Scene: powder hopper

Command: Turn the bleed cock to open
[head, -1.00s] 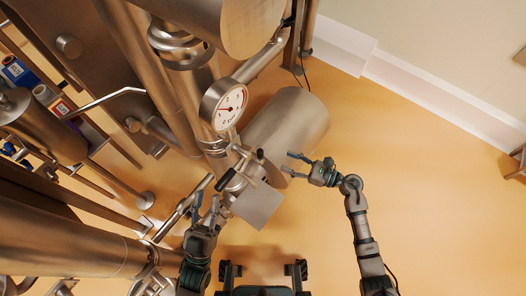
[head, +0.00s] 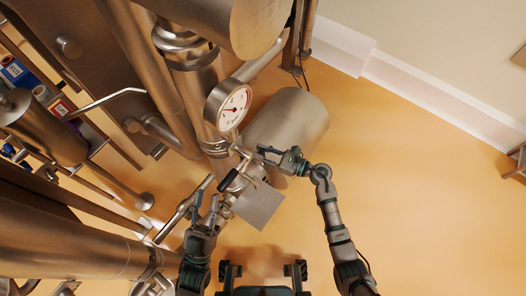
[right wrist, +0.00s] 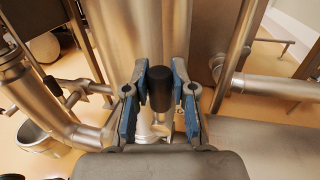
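A black-tipped handle (right wrist: 160,90) stands between the blue-padded fingers of my right gripper (right wrist: 160,72) in the right wrist view; whether the pads touch it is unclear. In the head view my right gripper (head: 268,153) is at the valve fittings below the gauge and hides this tip. A second black grip (head: 230,180) on a metal lever shows to the left and lower. Which of the two belongs to the bleed cock I cannot tell. My left gripper (head: 205,204) is open and empty, below and left of the second grip.
A round pressure gauge (head: 228,106) stands just above the fittings. A large steel cylinder (head: 292,122) lies behind my right gripper. A square metal plate (head: 260,207) is below it.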

